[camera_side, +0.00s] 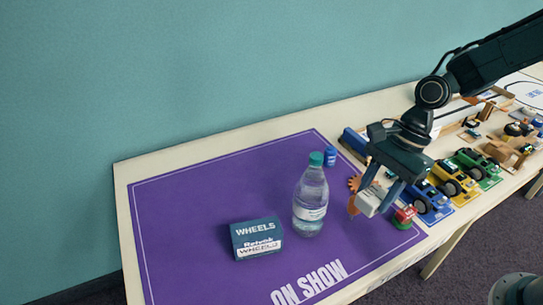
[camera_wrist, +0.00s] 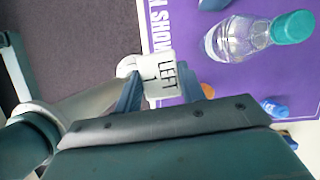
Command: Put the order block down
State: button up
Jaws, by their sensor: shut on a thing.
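The order block (camera_side: 367,203) is a small white block. In the wrist view its face (camera_wrist: 163,80) carries dark lettering that reads LEFT with a mark like a 1. My gripper (camera_side: 381,196) is shut on it, and in the wrist view a blue finger stands on either side of it (camera_wrist: 165,92). The block hangs over the right part of the purple ON SHOW mat (camera_side: 190,215). I cannot tell how far its underside is from the mat.
A water bottle (camera_side: 310,203) with a green cap stands left of the block. A WHEELS box (camera_side: 257,238) lies farther left. A red and green item (camera_side: 404,217) is close on the right, an orange piece (camera_side: 354,184) just behind. Toy cars (camera_side: 452,180) line the right. The mat's left is clear.

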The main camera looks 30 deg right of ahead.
aim_at(377, 193)
notch_tip(377, 193, up, 10)
jog(key=r, duration=0.1)
jog(key=w+d+f+m+t, duration=0.1)
jog(key=w+d+m, duration=0.15)
jog(key=w, duration=1.15)
jog(key=w+d+m+t, duration=0.1)
jog(key=w+d+m, duration=0.15)
jog(key=w, duration=1.15)
jog(key=shift+m, duration=0.3)
jog(key=f, duration=1.7)
jog(key=a+f, duration=0.1)
jog(key=f, duration=0.8)
jog(key=shift+s+f, duration=0.15)
jog(key=shift+f, duration=0.1)
jog(key=shift+f, duration=0.1)
jog(key=shift+f, duration=2)
jog(key=shift+f, duration=0.2)
jog(key=o, duration=1)
